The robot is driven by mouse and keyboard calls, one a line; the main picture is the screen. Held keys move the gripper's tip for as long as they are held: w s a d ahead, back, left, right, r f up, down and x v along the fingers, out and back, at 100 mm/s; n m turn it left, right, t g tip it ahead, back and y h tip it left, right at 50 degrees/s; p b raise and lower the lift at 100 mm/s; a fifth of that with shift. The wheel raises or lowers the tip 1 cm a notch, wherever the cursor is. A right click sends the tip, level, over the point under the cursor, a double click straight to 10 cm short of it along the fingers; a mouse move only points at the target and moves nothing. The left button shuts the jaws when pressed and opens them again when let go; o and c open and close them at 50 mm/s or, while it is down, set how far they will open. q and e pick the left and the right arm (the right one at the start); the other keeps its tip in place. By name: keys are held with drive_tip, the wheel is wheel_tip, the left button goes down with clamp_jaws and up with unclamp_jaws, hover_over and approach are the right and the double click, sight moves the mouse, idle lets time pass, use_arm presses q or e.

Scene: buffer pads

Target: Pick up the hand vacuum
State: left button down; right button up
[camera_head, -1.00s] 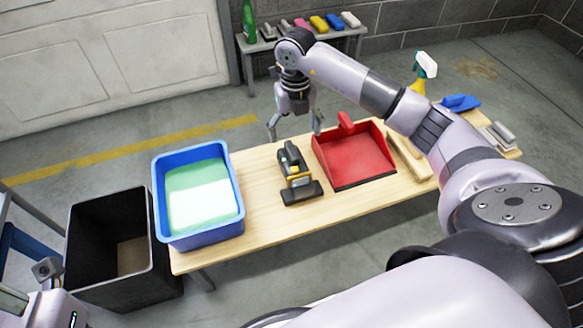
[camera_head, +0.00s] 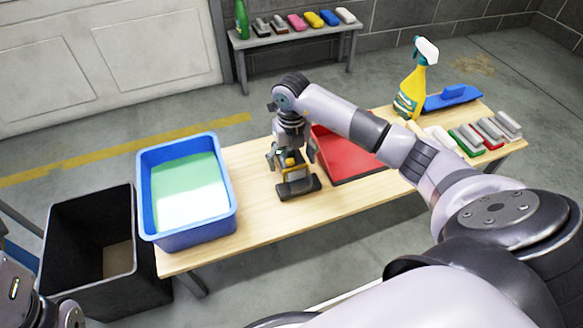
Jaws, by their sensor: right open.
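The hand vacuum (camera_head: 299,189) lies on the wooden table, dark grey and black with a yellow part. Its wide black head faces the front edge. My right gripper (camera_head: 291,158) is above its rear part, pointing down, with its fingers apart on either side of the body. The gripper and wrist hide much of the vacuum's rear, and I cannot tell if the fingers touch it. Parts of my left arm show at the lower left edge, but its fingers are out of the picture.
A blue tub (camera_head: 187,238) stands at the table's left end, beside a black bin (camera_head: 90,240). A spray bottle (camera_head: 412,88), blue float (camera_head: 453,97) and several brushes (camera_head: 467,140) are at right.

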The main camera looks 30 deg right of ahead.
wheel_tip(320, 180, down, 2)
drive_tip(key=shift+f+b, duration=0.25)
drive_tip(key=shift+b, duration=0.1)
drive_tip(key=shift+c, duration=0.4)
drive_tip(key=shift+r, duration=0.1)
drive_tip(key=c, duration=1.8)
